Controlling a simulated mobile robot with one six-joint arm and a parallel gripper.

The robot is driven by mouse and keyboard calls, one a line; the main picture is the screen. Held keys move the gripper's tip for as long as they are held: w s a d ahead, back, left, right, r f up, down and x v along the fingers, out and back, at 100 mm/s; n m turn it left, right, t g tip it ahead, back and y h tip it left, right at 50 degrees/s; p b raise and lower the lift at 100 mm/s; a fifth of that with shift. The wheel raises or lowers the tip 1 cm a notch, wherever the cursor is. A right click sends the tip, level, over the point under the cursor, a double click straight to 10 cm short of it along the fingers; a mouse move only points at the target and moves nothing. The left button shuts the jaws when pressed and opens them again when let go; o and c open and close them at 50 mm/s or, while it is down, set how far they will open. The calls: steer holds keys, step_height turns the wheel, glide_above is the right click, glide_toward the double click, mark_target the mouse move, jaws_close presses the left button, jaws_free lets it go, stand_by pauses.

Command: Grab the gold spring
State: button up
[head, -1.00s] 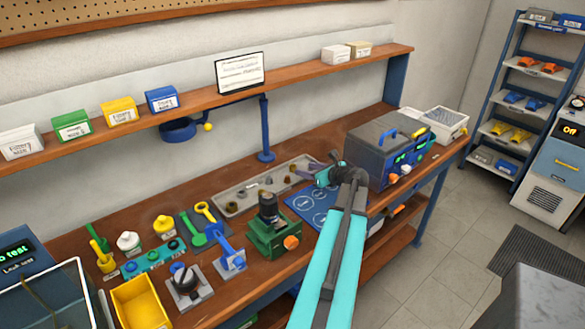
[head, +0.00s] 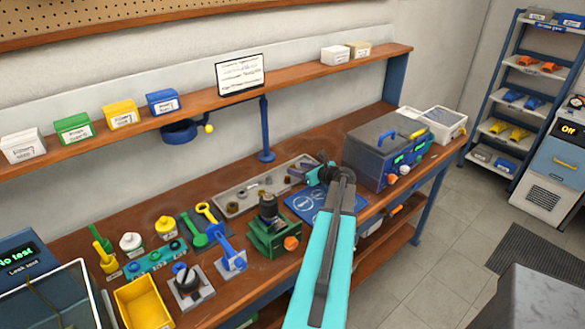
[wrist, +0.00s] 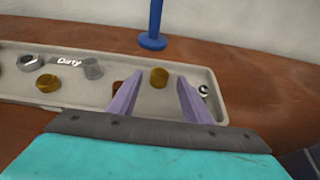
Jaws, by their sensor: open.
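In the wrist view a short gold cylinder (wrist: 159,77), which looks like the gold spring, stands in the grey tray (wrist: 100,100). It shows between the two purple fingers of my gripper (wrist: 160,88), which are apart and empty. Its coils are too small to make out. A wider gold-brown round part (wrist: 47,83) lies further left in the tray. A brown part (wrist: 117,87) is partly hidden behind the left finger. In the head view my gripper (head: 300,171) is over the right end of the tray (head: 228,208).
A grey cup-like part (wrist: 93,69), a metal ring (wrist: 30,62) and a small shiny ball (wrist: 203,90) are also in the tray. A blue post (head: 265,130) stands behind it. A grey-blue test box (head: 380,150) is right of my arm, with a blue mat (head: 318,203) in front.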

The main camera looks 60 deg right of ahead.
steer(key=shift+p+x, duration=0.4)
steer(key=shift+x, duration=1)
steer(key=shift+c, duration=0.3)
steer(key=c, duration=1.1)
